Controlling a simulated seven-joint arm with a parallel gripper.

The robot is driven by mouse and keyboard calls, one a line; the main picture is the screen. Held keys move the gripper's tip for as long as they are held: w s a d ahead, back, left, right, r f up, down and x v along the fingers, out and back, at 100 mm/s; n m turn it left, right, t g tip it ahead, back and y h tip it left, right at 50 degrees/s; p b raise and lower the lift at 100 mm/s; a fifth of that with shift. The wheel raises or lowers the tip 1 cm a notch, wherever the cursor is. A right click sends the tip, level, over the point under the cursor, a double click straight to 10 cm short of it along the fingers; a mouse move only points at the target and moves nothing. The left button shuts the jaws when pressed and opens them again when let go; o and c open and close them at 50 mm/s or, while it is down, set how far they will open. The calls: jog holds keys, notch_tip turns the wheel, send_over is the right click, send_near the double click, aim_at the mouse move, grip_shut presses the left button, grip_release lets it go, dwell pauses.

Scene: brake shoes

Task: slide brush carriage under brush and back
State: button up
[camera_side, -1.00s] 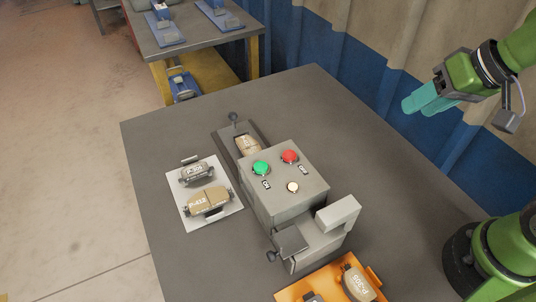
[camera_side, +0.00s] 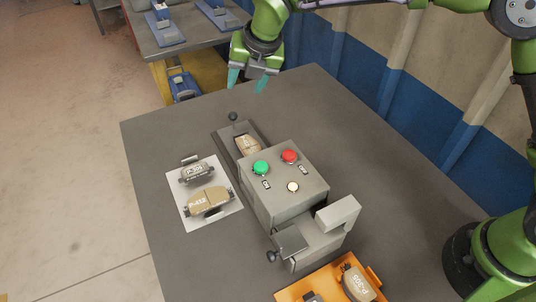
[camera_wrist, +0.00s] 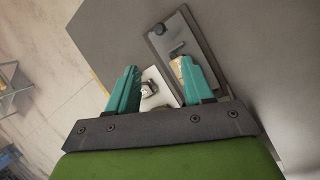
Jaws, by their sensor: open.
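The brush carriage (camera_side: 236,132) is a dark grey sliding plate with a black knob (camera_side: 233,116) standing at its far end. A tan brake shoe (camera_side: 247,145) lies on it, beside the grey machine box (camera_side: 284,190). In the wrist view the carriage plate (camera_wrist: 190,42) and its knob (camera_wrist: 158,29) show beyond my fingers. My gripper (camera_side: 247,82) is open and empty, above and beyond the knob, pointing down; its teal fingers also show in the wrist view (camera_wrist: 160,85). I cannot make out the brush itself.
An orange tray (camera_side: 300,287) with shoes is at the front. The table's right side is clear.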

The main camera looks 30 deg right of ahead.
aim_at(234, 114)
jog(key=w+f, duration=0.2)
jog(key=f, duration=0.3)
jog(key=w+a+f+n, duration=0.1)
jog(key=w+f, duration=0.1)
jog(key=f, duration=0.3)
jog(key=w+f+n, duration=0.1)
jog(key=w+f, duration=0.2)
jog(key=f, duration=0.1)
jog(key=shift+a+f, duration=0.15)
jog(key=shift+f, duration=0.25)
jog(key=shift+c, duration=0.3)
grip_shut()
